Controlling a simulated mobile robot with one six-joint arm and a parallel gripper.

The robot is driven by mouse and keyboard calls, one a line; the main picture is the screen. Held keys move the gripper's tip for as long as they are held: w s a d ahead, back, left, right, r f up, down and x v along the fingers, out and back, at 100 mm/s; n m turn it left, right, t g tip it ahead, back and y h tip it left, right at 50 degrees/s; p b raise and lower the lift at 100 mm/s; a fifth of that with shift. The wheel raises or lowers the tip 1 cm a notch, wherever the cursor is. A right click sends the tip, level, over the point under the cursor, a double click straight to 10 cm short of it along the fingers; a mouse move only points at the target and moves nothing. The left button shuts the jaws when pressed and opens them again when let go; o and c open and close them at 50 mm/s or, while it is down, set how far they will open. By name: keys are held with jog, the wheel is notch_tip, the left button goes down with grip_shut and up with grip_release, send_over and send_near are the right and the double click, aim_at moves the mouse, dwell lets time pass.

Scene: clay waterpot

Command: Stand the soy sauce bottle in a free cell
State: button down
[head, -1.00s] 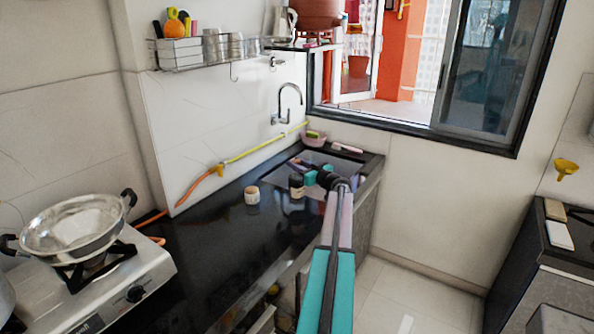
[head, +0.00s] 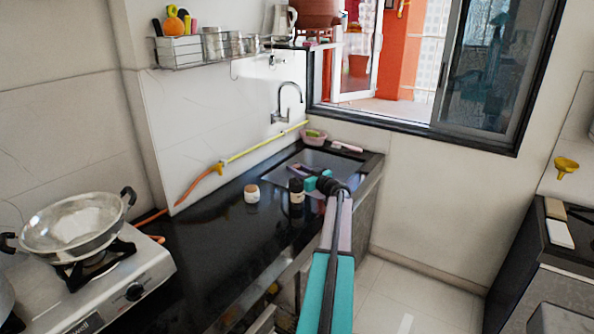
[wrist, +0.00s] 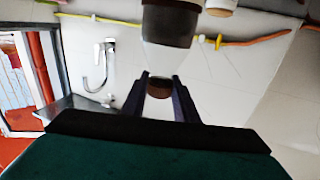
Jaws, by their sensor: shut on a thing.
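The soy sauce bottle (head: 297,197) is small and dark with a pale band. It is upright at the counter in the head view, to the right of a small jar. In the wrist view, which looks upside down, the bottle (wrist: 168,28) fills the top middle, and its brown cap end sits between the two dark fingers. My gripper (head: 305,183) reaches it from the right and is shut on its upper end; it also shows in the wrist view (wrist: 160,90). I cannot tell whether the bottle's base touches the counter. No holder with cells can be made out.
A white jar with a brown lid (head: 252,194) stands close left of the bottle. A stove with a steel pan (head: 75,225) is at left. The black counter (head: 205,240) between is bare.

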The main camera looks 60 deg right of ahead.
jog(key=shift+f+b, duration=0.1)
jog(key=shift+b, duration=0.25)
jog(key=c, duration=1.4)
grip_release()
jog(key=shift+p, duration=1.6)
jog(key=shift+s+f, duration=0.1)
jog(key=shift+s, duration=0.1)
jog(key=b+v, duration=0.6)
jog(key=v, duration=0.7)
jog(key=shift+s+a, duration=0.2)
